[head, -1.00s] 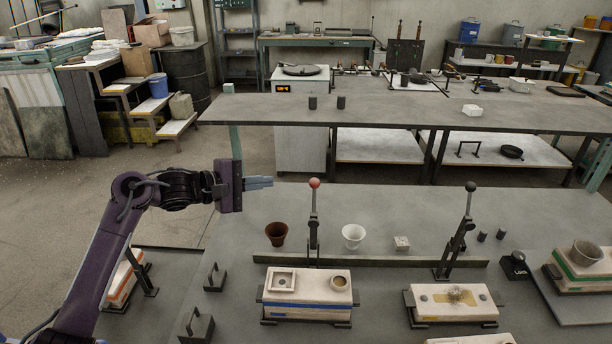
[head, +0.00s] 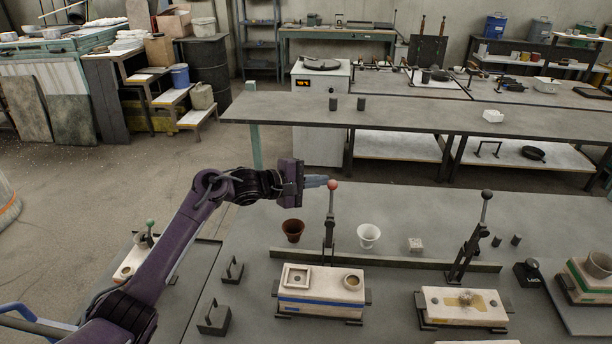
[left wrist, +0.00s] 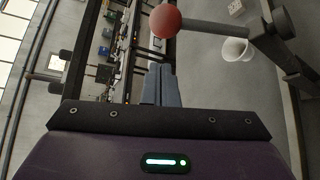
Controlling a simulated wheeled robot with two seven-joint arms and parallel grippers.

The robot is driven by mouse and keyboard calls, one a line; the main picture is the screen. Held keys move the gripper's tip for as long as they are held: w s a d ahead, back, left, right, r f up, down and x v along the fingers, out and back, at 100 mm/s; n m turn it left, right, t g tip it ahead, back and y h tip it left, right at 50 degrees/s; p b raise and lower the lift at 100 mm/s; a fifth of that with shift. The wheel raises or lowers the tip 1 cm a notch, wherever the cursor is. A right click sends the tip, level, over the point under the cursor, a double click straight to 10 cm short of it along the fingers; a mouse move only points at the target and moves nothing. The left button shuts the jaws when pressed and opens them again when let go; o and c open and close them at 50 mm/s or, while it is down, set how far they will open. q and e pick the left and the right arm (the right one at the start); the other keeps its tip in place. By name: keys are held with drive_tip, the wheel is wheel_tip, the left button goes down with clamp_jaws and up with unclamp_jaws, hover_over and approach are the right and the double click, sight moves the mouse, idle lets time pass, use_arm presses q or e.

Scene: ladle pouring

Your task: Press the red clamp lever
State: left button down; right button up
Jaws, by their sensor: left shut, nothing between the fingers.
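The red clamp lever's ball knob (head: 332,185) tops an upright dark lever behind a white mold box with a blue stripe (head: 320,289). The knob also shows large in the left wrist view (left wrist: 165,21), with its shaft running right. My left gripper (head: 327,181) is shut and empty, pointing right. In the head view its tips overlap or nearly reach the knob; I cannot tell whether they touch. In the left wrist view the shut fingers (left wrist: 161,84) lie below the knob in the picture, with a gap between. My right gripper is not in view.
A brown cup (head: 292,230) and a white cup (head: 368,235) stand on either side of the lever. A black-knobbed lever (head: 472,235) stands to the right. A low dark rail (head: 400,262) runs behind the boxes. The tabletop behind the red knob is clear.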

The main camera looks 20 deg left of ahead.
use_arm(q)
drive_tip(key=shift+s+d+r+p, duration=0.3)
drive_tip(key=shift+s+d, duration=0.1)
drive_tip(key=shift+s, duration=0.2)
drive_tip(key=shift+s+d+r+p, duration=0.3)
drive_tip(key=shift+s+d, duration=0.05)
drive_tip(key=shift+s, duration=0.25)
drive_tip(key=shift+s+a, duration=0.1)
